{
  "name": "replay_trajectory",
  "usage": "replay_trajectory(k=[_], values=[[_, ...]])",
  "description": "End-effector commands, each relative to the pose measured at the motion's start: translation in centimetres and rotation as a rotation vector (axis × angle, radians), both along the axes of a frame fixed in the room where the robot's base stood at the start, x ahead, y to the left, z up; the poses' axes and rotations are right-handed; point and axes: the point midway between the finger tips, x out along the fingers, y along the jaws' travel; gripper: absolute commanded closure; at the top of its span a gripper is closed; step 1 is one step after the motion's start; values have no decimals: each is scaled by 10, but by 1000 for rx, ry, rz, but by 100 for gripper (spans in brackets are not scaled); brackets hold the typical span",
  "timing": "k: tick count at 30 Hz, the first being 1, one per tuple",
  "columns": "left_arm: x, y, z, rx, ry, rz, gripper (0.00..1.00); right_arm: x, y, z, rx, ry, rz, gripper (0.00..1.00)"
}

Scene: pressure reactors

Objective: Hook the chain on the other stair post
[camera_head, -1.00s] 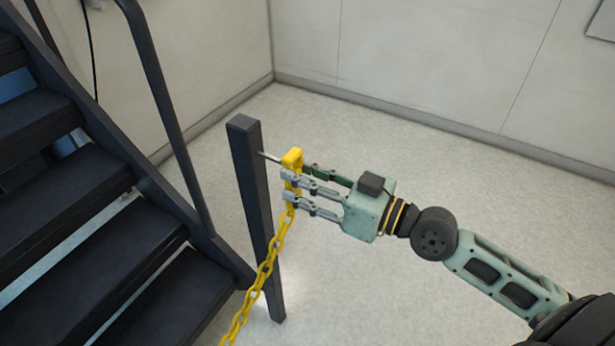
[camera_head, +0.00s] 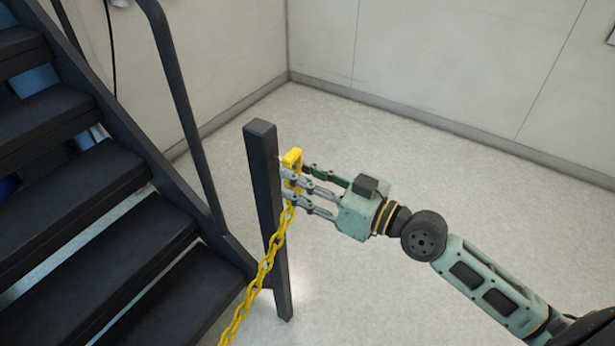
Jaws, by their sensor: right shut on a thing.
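The dark square stair post (camera_head: 266,200) stands upright at the foot of the stairs. The yellow chain (camera_head: 262,268) runs from my right gripper down to the bottom edge of the view, passing in front of the post's lower part. My right gripper (camera_head: 290,180) is shut on the yellow end piece (camera_head: 292,158) of the chain, close to the right side of the post near its top. The small pin on the post is mostly hidden by the end piece, so I cannot tell whether the end piece is on it. My left gripper is out of view.
Dark stairs (camera_head: 150,240) with a handrail (camera_head: 185,110) fill the left side. Pale walls (camera_head: 440,70) meet in a corner behind the post. The light floor (camera_head: 390,290) to the right of the post is clear.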

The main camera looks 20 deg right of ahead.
Motion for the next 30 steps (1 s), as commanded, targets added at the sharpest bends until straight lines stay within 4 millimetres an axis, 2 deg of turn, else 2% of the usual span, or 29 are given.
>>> replay_trajectory(k=[7,11,20,30], values=[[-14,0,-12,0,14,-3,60,7,6,2,2,-2,1,95],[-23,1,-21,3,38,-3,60,12,10,-4,-1,-2,1,95],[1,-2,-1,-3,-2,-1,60,17,14,-9,-1,-2,1,95],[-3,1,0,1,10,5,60,17,14,-9,0,-1,1,95]])
